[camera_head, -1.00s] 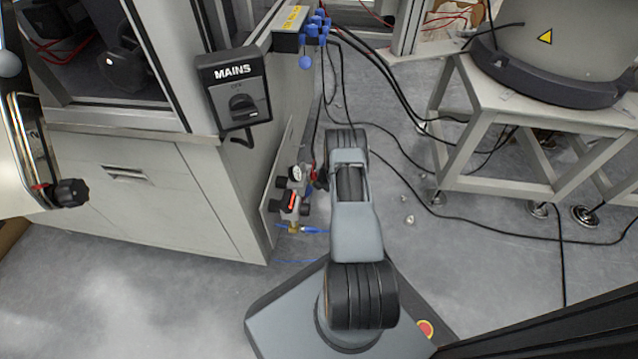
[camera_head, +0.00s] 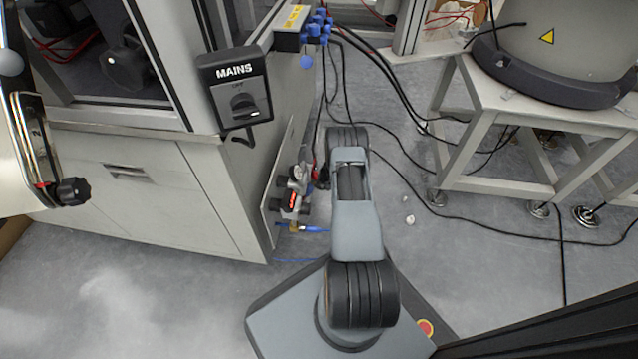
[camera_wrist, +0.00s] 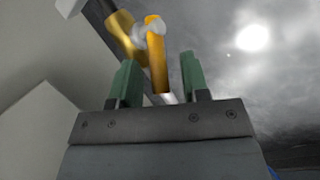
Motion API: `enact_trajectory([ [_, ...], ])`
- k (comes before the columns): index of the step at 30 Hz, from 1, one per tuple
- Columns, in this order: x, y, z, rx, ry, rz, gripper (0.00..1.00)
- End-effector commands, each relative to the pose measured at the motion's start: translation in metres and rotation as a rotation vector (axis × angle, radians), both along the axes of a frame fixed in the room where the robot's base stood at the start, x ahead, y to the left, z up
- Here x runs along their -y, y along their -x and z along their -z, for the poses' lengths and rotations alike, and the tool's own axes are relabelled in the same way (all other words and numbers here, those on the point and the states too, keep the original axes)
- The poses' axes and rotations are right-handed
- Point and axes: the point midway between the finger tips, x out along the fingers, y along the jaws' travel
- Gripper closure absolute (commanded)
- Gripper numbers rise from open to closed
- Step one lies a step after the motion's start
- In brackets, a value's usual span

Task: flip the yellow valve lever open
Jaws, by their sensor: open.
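The yellow valve lever (camera_wrist: 157,60) shows in the wrist view as an upright flat bar, with a rounded silver piece near its top. It joins a brass valve body (camera_wrist: 127,37) up and to the left. My gripper (camera_wrist: 158,75) is open, with one green finger on each side of the lever's lower part. Gaps show on both sides, and I cannot tell how deep the lever sits between the fingers.
A grey cabinet (camera_head: 150,195) with a MAINS switch box (camera_head: 234,88) stands left of my arm. Black cables (camera_head: 470,216) cross the floor to the right, beside a white metal stand (camera_head: 480,130).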

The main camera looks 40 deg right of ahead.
Motion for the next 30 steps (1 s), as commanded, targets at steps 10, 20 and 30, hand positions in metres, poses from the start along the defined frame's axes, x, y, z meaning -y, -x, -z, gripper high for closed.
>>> enact_trajectory([
  [10,0.004,0.026,-0.060,0.000,0.000,0.001,0.58],
  [20,0.007,0.052,-0.107,0.001,0.000,0.001,0.58],
  [30,0.008,0.061,-0.121,0.001,0.000,-0.001,0.58],
])
